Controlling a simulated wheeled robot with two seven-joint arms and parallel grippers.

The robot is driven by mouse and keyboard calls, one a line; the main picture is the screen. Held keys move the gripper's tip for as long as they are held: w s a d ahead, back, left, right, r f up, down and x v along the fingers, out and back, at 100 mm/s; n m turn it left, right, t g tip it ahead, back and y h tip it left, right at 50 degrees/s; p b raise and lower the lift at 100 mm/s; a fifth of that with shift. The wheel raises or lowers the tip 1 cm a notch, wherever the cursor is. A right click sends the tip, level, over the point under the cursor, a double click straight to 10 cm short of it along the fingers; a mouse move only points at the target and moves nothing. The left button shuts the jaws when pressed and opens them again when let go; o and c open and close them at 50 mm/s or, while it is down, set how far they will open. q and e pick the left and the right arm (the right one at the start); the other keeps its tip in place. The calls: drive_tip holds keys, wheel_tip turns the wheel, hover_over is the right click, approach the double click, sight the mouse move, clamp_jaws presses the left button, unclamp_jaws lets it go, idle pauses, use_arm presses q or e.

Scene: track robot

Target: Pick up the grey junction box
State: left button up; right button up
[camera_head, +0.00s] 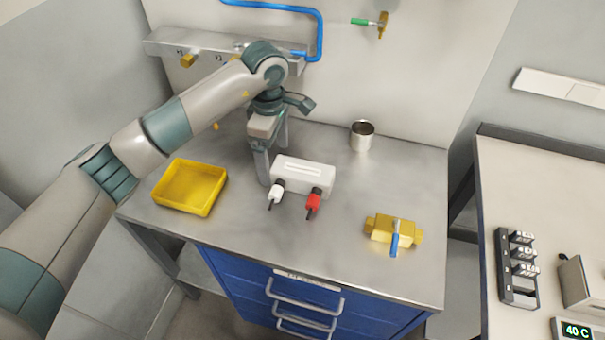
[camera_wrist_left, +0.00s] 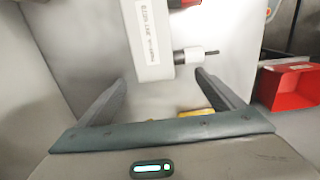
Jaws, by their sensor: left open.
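The junction box (camera_head: 303,173) is a pale grey-white block on the steel bench top. A white plug (camera_head: 276,192) and a red plug (camera_head: 314,201) stick out of its front. My left gripper (camera_head: 273,164) points down just left of the box, with its jaws open. In the left wrist view, the box (camera_wrist_left: 147,38) shows beyond and between the two open fingers (camera_wrist_left: 161,78), with printed text on its face. I cannot tell whether a finger touches it. My right gripper is in neither view.
A yellow tray (camera_head: 191,188) lies left of the box. A metal cup (camera_head: 362,136) stands behind right, and a brass valve with a blue handle (camera_head: 394,231) lies front right. A red bin (camera_wrist_left: 288,86) shows in the wrist view. The bench between cup and valve is clear.

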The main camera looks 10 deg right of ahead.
sight(275, 166)
use_arm(q)
drive_tip(key=shift+s+f+p, duration=0.15)
drive_tip(key=shift+f+p, duration=0.15)
drive_tip(key=shift+p, duration=0.05)
wheel_tip(275, 166, down, 2)
drive_tip(key=shift+s+p, duration=0.1)
drive_tip(key=shift+p, duration=0.4)
drive_tip(key=shift+f, duration=0.6)
clamp_jaws()
drive_tip(key=shift+r, duration=0.15)
